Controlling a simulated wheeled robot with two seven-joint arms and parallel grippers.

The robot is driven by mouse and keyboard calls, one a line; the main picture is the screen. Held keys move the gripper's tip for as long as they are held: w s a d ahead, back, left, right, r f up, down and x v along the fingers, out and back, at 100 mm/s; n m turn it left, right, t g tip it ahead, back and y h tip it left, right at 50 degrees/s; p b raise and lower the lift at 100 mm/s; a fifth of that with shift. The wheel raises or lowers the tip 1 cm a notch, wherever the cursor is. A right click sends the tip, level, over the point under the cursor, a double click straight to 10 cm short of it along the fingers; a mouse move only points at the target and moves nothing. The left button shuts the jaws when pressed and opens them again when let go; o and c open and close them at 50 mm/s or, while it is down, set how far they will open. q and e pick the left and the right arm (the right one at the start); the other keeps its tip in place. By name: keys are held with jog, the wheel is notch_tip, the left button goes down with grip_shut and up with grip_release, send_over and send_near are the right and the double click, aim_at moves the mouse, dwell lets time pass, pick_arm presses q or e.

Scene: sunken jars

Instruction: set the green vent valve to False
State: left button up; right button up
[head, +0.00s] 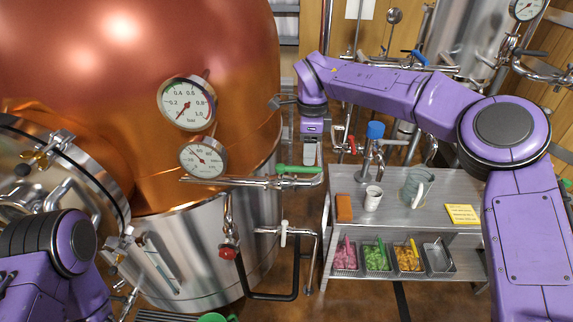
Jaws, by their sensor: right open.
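The green vent valve (298,169) has a lever handle on a horizontal steel pipe in front of the copper kettle. The lever lies roughly in line with the pipe. My right gripper (310,154) points down just above the right part of the green lever in the picture. It is open, its fingers look small here, and I cannot tell whether they touch the lever. My left arm shows at the lower left, but its gripper is out of view.
Two dial gauges (187,103) (203,158) sit left of the valve. A red-knobbed valve (228,252) and a white-handled valve (284,233) are below. A steel cart (345,185) with a cup (373,198) and bins stands right.

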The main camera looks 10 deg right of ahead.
aim_at(307, 169)
notch_tip(307, 169, down, 4)
jog(key=shift+f, duration=0.1)
jog(key=shift+a+f+b, duration=0.1)
jog(key=shift+f+b, duration=0.3)
jog(key=shift+f, duration=0.15)
jog(key=shift+f+b, duration=0.35)
jog(key=shift+f, duration=0.45)
